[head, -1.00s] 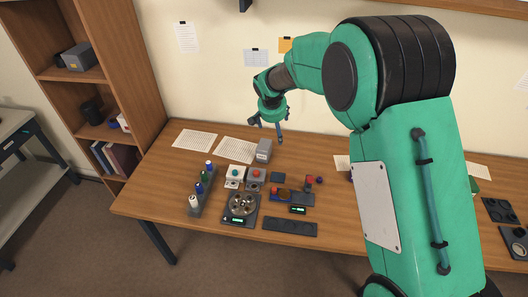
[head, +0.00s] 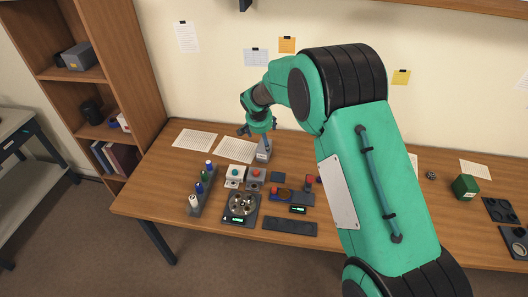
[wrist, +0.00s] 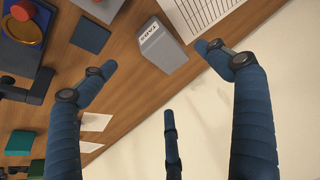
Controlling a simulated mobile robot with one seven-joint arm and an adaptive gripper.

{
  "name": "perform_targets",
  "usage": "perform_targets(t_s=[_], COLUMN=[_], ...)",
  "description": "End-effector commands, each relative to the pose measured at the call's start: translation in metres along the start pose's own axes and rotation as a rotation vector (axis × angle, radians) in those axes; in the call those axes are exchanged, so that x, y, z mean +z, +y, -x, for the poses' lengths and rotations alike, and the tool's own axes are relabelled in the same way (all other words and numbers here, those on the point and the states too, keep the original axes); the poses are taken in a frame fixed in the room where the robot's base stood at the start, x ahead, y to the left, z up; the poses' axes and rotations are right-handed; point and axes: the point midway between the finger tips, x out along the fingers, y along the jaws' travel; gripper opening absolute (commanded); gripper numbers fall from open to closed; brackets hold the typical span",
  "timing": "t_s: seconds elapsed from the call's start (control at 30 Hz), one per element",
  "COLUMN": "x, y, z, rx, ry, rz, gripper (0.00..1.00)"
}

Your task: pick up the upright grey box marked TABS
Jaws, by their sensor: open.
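The upright grey box (head: 263,154) stands on the table near its back edge, just right of a printed sheet. In the wrist view my gripper (wrist: 155,58) is open and empty, with blue fingers spread to either side of the box and another finger below. The box looks apart from the fingers; the exact gap cannot be told.
A dark flat square (head: 278,177) and units with a teal and a red button (head: 256,174) stand in front of the box. A rack of small bottles (head: 203,196) is front left. Paper sheets (head: 236,150) lie to the left. The wall is close behind.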

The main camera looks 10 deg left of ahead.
Motion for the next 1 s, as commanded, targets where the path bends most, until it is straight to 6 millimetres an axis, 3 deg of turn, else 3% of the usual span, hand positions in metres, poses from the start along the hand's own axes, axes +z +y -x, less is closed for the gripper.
perform_targets(t_s=[0.3, 0.5, 1.0], x=[0.002, 0.000, 0.000], y=[0.001, 0.001, 0.001], z=[-0.049, -0.069, -0.075], rx=[0.002, 0.001, 0.001], ry=[-0.002, -0.001, 0.000], rz=[0.000, 0.000, 0.000], gripper=[0.89, 0.89, 0.89])
